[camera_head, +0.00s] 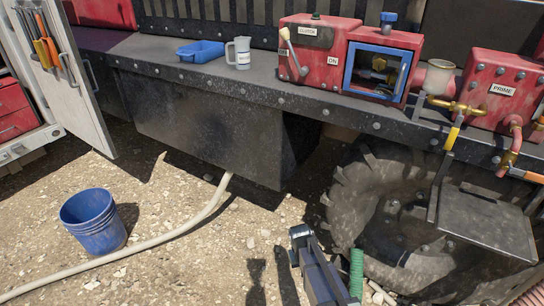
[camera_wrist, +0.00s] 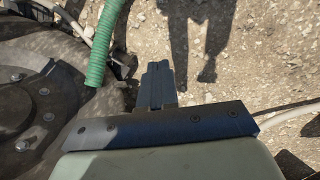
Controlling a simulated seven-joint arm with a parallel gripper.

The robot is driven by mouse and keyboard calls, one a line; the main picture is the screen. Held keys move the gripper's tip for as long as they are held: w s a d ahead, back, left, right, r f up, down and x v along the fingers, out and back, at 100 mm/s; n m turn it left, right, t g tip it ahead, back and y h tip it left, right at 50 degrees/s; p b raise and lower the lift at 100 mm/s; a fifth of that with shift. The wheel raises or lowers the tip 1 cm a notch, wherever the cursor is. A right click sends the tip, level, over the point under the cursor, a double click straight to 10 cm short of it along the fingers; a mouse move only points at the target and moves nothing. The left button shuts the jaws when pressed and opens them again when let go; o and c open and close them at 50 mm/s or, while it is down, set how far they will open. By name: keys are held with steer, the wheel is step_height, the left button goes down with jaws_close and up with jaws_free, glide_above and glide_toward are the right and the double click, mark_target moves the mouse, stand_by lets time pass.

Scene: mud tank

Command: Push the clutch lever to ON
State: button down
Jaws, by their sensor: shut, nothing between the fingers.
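The clutch lever (camera_head: 292,50) is a pale handle on the front of a red box (camera_head: 317,66) on the truck deck. It tilts up and to the left from its pivot near the box's lower edge. A CLUTCH label (camera_head: 307,31) sits above it. An ON label (camera_head: 333,60) is to its right, and a small label (camera_head: 283,53), too small to read, is to its left. My gripper (camera_head: 300,234) is low over the gravel, well below and apart from the lever. In the wrist view its fingers (camera_wrist: 158,75) are together and empty; the lever is not seen there.
The dark deck edge (camera_head: 240,84) and a hanging box (camera_head: 205,125) lie between my gripper and the lever. A large tyre (camera_head: 350,205) and a green hose (camera_head: 356,270) are at my right. A blue bucket (camera_head: 93,222), blue tray (camera_head: 201,51) and mug (camera_head: 239,53) are left.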

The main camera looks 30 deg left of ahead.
steer(key=w+a+r+n+t, duration=0.1)
steer(key=w+a+r+t, duration=0.3)
steer(key=a+r, duration=0.65)
steer(key=w+a+r+n+t, duration=0.1)
steer(key=w+a+r+n, duration=0.1)
steer(key=w+a+r, duration=0.65)
steer(key=w+a+r+n+t, duration=0.1)
steer(key=w+a+r+t, duration=0.15)
steer(key=a+r, duration=1)
steer(key=w+a+r+n+t+h, duration=0.1)
steer(key=w+a+r+t+h, duration=0.2)
steer(key=r, duration=0.8)
steer(key=w+a+r+n+t+h, duration=0.1)
steer(key=w+a+r+t+h, duration=0.2)
steer(key=r, duration=0.8)
steer(key=w+a+r+n+t+h, duration=0.2)
steer(key=w+a+r, duration=0.3)
steer(key=r, duration=0.6)
steer(key=shift+a+r+t+h, duration=0.15)
steer(key=shift+a+t+h, duration=0.3)
steer(key=shift+t+h, duration=0.35)
